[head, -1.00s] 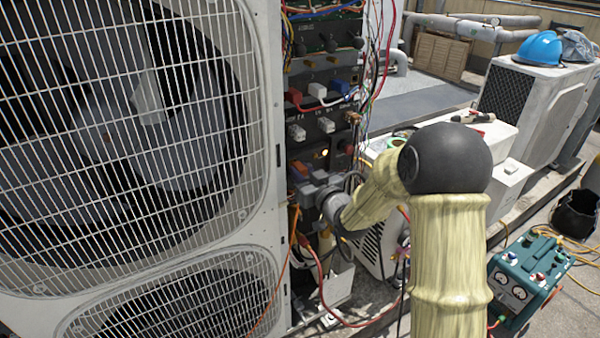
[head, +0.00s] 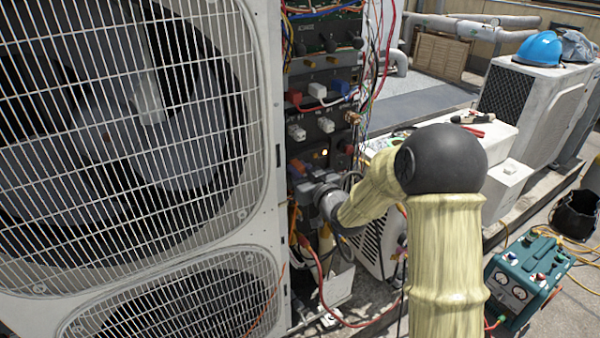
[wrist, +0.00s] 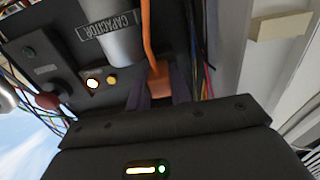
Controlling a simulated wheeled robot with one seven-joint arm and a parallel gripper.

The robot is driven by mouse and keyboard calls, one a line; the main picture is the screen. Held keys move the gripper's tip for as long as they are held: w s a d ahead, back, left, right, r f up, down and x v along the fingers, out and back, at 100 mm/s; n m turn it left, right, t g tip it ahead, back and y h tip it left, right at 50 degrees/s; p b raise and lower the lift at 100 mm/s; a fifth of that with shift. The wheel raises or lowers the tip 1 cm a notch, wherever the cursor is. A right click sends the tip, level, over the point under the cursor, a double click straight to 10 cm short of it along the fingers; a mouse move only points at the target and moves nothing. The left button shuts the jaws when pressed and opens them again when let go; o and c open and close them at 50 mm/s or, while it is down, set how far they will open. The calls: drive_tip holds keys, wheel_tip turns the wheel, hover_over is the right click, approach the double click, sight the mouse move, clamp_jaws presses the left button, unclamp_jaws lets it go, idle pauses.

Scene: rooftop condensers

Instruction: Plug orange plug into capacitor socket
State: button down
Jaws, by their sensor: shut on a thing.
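The orange plug (wrist: 158,86) is between the fingers of my gripper (wrist: 160,95) in the wrist view, with its orange cable (wrist: 147,35) running up. My gripper is shut on it. A grey cylinder marked CAPACITOR (wrist: 110,45) is just left of the plug, on a dark panel. I cannot make out the capacitor socket's opening or whether the plug touches it. In the head view my gripper (head: 302,192) is at the lower part of the electrical panel (head: 322,145), partly hidden by the condenser's edge and my wrist. The held plug cannot be told apart there.
The condenser's white grille (head: 200,180) stands close on the left. Loose wires (head: 378,60) hang along the panel's right side. A red cable (head: 322,285) loops below. The wrist view shows lit lamps (wrist: 102,81) and a red knob (wrist: 47,100) left of the plug.

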drive_tip(key=c, duration=1.2)
unclamp_jaws()
drive_tip(key=shift+b+v, duration=1.25)
drive_tip(key=shift+v, duration=7.45)
drive_tip(key=shift+w, duration=0.1)
